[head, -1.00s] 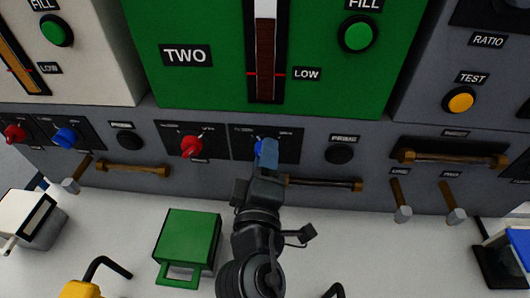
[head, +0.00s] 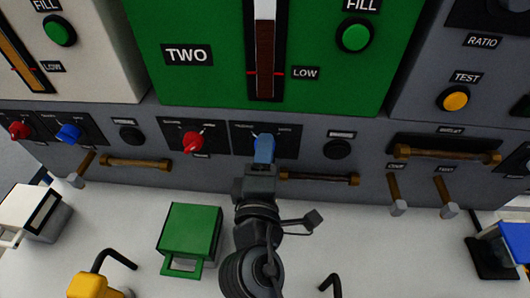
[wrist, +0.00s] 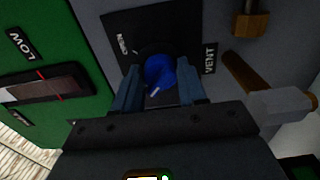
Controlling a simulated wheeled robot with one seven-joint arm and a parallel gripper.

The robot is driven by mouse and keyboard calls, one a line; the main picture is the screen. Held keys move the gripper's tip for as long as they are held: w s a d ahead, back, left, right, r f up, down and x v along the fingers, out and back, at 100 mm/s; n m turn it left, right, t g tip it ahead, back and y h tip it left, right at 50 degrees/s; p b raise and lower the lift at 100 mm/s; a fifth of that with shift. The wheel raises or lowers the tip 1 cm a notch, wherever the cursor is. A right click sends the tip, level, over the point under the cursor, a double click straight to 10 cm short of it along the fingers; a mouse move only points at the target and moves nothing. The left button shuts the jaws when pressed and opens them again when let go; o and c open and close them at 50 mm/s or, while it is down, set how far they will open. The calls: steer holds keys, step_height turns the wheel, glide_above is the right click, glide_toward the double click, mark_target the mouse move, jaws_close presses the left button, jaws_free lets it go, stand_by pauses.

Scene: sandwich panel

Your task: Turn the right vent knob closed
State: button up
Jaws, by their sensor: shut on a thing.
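The right vent knob (wrist: 158,72) is blue, with a white pointer mark, on a dark plate (wrist: 125,30) in the wrist view. The label VENT (wrist: 209,58) is beside it. My gripper (wrist: 160,90) is shut on the knob, with one blue-grey finger on each side of it. In the head view my gripper (head: 263,149) is at the plate below the green panel TWO (head: 225,85) and hides most of the knob.
A red knob (head: 193,141) is just left of my gripper, and a bronze bar handle (head: 320,179) is to its right. A second blue knob (head: 68,134) is farther left. A green box (head: 190,232) and a yellow object (head: 95,287) stand on the white surface below.

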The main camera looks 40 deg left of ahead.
steer(key=shift+s, duration=0.1)
steer(key=o, duration=1.1)
steer(key=shift+c, duration=0.2)
steer(key=b+v, duration=0.1)
steer(key=v, duration=0.6)
steer(key=shift+s+d, duration=0.2)
steer(key=shift+s, duration=0.1)
